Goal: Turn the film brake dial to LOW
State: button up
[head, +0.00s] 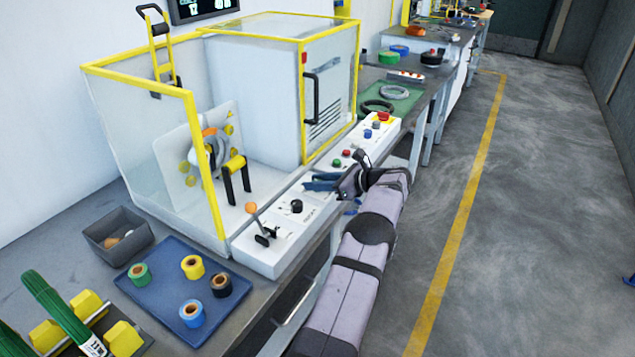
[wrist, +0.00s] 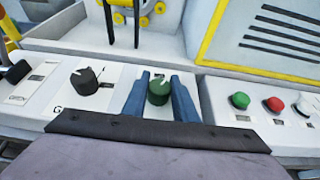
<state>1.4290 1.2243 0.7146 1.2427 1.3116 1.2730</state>
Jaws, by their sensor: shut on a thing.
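A green dial (wrist: 158,93) with a white pointer mark stands on the white control panel (head: 272,252). Its pointer leans up and to the right in the wrist view. My gripper (wrist: 160,80) has its two blue fingers on either side of this dial and is shut on it. In the head view my gripper (head: 321,182) is over the panel and the green dial is hidden. I cannot read the dial labels or the LOW mark.
To the right on the panel are a green button (wrist: 240,101) and a red button (wrist: 275,104). A lever with an orange knob (head: 251,208) stands at the panel's left end. The yellow-framed machine guard (head: 222,205) rises behind. A blue tray (head: 160,318) holds several tape rolls.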

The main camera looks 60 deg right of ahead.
jog(key=o, duration=1)
jog(key=shift+o, duration=0.2)
jog(key=b+v, duration=0.1)
jog(key=v, duration=0.6)
jog(key=shift+s, duration=0.15)
jog(key=shift+r, duration=0.1)
